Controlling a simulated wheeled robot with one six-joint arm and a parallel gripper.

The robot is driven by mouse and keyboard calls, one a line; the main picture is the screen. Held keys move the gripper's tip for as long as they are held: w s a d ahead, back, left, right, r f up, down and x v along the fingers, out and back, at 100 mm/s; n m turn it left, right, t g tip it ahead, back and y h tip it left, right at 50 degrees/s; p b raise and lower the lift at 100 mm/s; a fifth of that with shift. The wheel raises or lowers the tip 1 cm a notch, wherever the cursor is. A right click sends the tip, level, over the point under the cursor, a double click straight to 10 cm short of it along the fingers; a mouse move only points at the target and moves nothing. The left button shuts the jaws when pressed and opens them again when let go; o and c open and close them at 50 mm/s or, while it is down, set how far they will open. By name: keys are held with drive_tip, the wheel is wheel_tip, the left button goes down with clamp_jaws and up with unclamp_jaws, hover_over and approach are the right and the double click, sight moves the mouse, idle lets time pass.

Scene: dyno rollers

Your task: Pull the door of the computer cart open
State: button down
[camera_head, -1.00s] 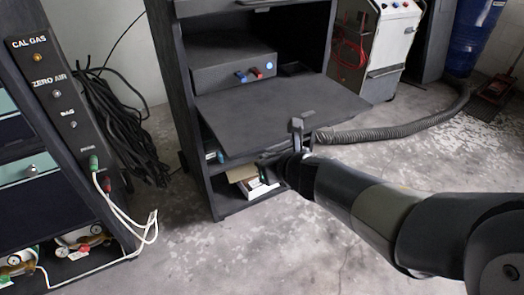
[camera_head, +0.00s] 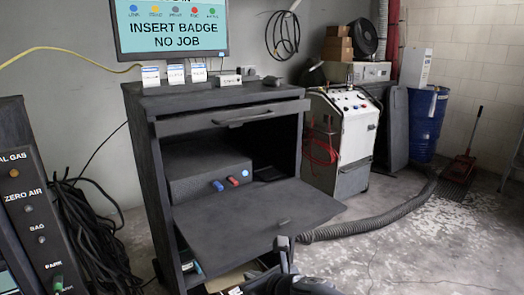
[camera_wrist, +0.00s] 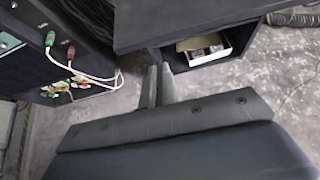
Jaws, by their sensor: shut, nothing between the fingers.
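The computer cart (camera_head: 152,165) is a dark grey cabinet in the head view. Its door (camera_head: 250,215) is a flat panel hinged low, swung down and standing out roughly level, with a small handle (camera_head: 283,222) near its front edge. My gripper (camera_head: 282,241) is just in front of and below that edge, with no grip on the handle. In the wrist view my gripper (camera_wrist: 161,70) has its fingers together and empty, below a dark panel (camera_wrist: 190,22) that appears to be the door. I cannot tell whether the fingers touch it.
A shelf under the door holds a small box (camera_wrist: 203,46). A dark unit (camera_head: 210,180) sits inside the cart. A drawer (camera_head: 232,118) is above. A monitor (camera_head: 172,30) hangs over the cart. A white machine (camera_head: 345,140) and a hose (camera_head: 385,215) are right. A gas panel (camera_head: 38,225) stands left.

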drive_tip(key=b+x, duration=0.3)
drive_tip(key=x, duration=0.4)
drive_tip(key=shift+w+a, duration=0.15)
drive_tip(key=shift+w, duration=0.1)
